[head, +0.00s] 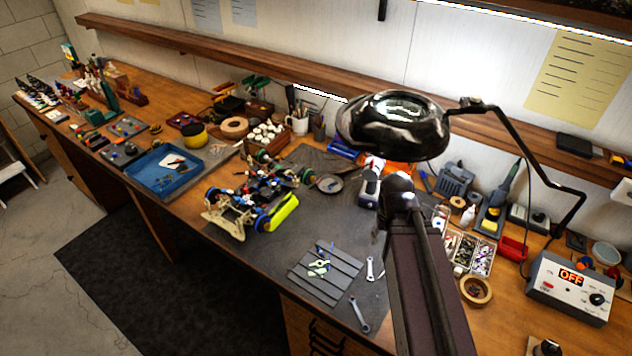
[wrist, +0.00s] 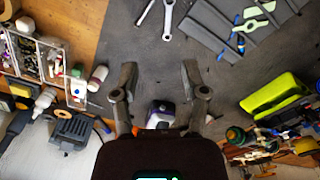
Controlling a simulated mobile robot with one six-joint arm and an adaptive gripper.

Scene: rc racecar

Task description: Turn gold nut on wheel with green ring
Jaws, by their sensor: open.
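The RC racecar (head: 258,192) sits on the dark mat, left of my arm in the head view. A green-ringed wheel (head: 306,175) shows at its right end. In the wrist view part of the car (wrist: 268,140) is at the right edge, with a green wheel (wrist: 236,134) at its near corner. I cannot make out the gold nut in either view. My gripper (wrist: 158,76) is open and empty above the mat, apart from the car. In the head view my arm stands right of the car and its fingers cannot be made out.
A grey tool mat (head: 326,276) and wrenches (head: 360,314) lie in front. A white-purple item (wrist: 161,114) is between my fingers in view.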

